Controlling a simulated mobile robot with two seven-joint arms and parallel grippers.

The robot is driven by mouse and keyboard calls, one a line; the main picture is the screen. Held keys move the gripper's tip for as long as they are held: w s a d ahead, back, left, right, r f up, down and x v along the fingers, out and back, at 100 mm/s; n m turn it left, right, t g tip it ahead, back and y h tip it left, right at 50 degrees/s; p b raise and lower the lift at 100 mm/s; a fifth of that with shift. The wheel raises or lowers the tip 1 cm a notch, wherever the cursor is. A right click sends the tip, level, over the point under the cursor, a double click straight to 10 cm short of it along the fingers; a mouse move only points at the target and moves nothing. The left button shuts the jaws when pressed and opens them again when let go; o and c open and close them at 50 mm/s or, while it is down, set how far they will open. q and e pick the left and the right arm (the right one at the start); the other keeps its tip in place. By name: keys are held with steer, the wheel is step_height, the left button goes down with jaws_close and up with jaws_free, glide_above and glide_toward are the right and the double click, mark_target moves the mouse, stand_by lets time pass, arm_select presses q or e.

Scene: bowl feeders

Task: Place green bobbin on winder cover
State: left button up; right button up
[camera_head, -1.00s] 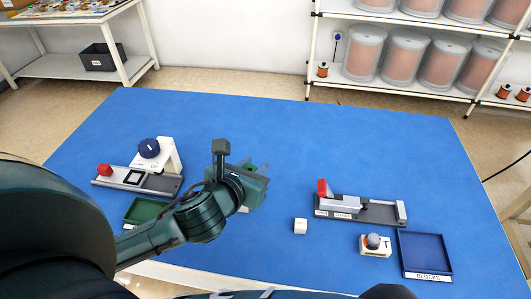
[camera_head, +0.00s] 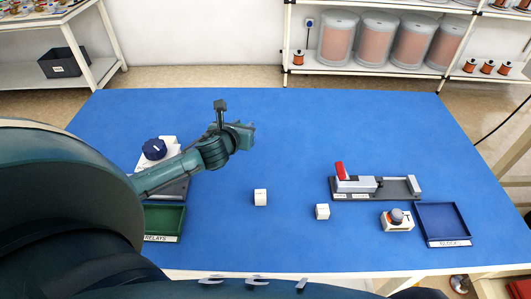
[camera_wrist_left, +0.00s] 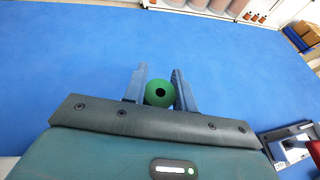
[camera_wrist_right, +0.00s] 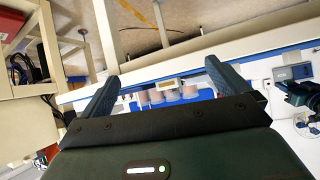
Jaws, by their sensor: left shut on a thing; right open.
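My left gripper (camera_head: 246,135) is shut on a green bobbin (camera_wrist_left: 160,94). The bobbin shows between the two fingers in the left wrist view, with its dark centre hole facing the camera; in the head view the gripper hides it. The gripper is over the far middle of the blue table (camera_head: 300,130). A white unit with a dark blue knob (camera_head: 154,149) stands left of the gripper, partly hidden by my arm. I cannot tell whether it is the winder cover. My right gripper (camera_wrist_right: 163,85) is open and empty, away from the tabletop.
A grey fixture with a red lever (camera_head: 340,172), a small box with a round knob (camera_head: 397,220) and a blue tray (camera_head: 445,224) are at right. A green tray (camera_head: 163,222) is at left. The far middle is clear.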

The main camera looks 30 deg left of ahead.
mark_target(244, 156)
arm_select(q)
steer(key=shift+w+a+f+b, duration=0.1)
steer(key=shift+f+b, duration=0.55)
steer(key=shift+f, duration=2)
steer(key=shift+w+a+f+b, duration=0.1)
steer(key=shift+f+b, duration=0.5)
steer(key=shift+f, duration=2)
steer(key=o, duration=1)
steer(key=shift+o, duration=0.2)
steer(key=shift+r, duration=0.1)
